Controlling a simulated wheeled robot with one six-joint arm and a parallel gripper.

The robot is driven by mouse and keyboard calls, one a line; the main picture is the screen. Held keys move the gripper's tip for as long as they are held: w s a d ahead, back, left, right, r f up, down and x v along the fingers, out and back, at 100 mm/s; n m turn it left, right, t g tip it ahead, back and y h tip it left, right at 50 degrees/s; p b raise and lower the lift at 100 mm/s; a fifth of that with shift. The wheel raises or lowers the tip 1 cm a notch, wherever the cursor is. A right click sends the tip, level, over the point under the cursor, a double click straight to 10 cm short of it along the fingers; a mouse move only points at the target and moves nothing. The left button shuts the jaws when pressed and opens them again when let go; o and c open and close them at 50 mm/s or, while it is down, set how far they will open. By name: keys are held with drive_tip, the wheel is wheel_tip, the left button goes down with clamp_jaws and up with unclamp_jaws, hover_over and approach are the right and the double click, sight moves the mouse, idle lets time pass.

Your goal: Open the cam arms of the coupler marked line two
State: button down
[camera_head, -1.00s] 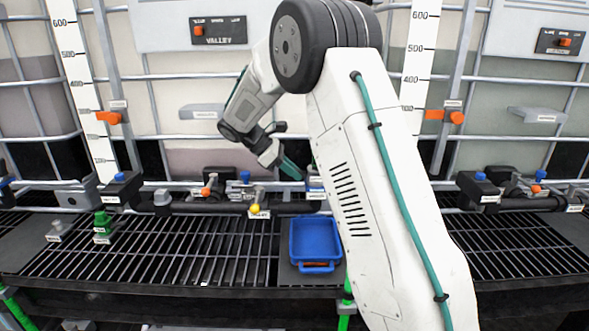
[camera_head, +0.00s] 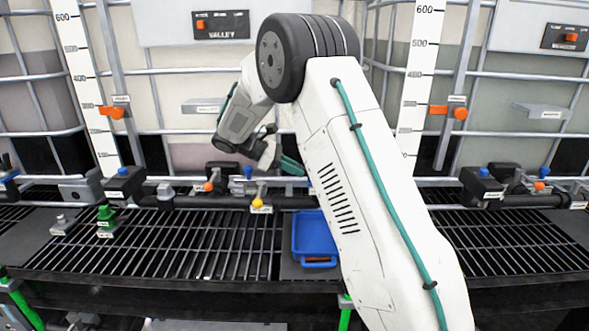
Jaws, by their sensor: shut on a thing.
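My gripper (camera_head: 292,166), with teal fingers, reaches right and slightly down at the back, just above the pipe row. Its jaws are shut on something. The fingertips and what they hold are hidden behind my white arm, so I cannot see the coupler or its cam arms there. Left of that place, the black pipe (camera_head: 200,202) carries a valve with a yellow ball knob (camera_head: 257,203) and a small label. The labels are too small to read, so I cannot tell which coupler is marked line two.
Green fittings (camera_head: 106,216) stand at left. More pipework with a black block (camera_head: 481,183) lies at right. Caged tanks with white level scales (camera_head: 419,75) rise behind.

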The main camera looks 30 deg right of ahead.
drive_tip(key=c, duration=1.3)
unclamp_jaws()
drive_tip(key=v, duration=0.7)
drive_tip(key=shift+w+a+r, duration=0.2)
drive_tip(key=shift+a, duration=0.1)
drive_tip(key=s+a+r+m+t+y, duration=0.1)
drive_tip(key=s+a+m+t+y, duration=0.1)
drive_tip(key=s, duration=1.1)
drive_tip(key=s+a+r+m+t+y, duration=0.1)
drive_tip(key=s+a+m+t+y, duration=0.2)
drive_tip(key=s, duration=1)
drive_tip(key=s+a+r+m+t+y, duration=0.2)
drive_tip(key=s+a+m+y, duration=0.3)
drive_tip(key=s, duration=0.9)
drive_tip(key=shift+a+m+t, duration=0.6)
drive_tip(key=shift+a, duration=0.1)
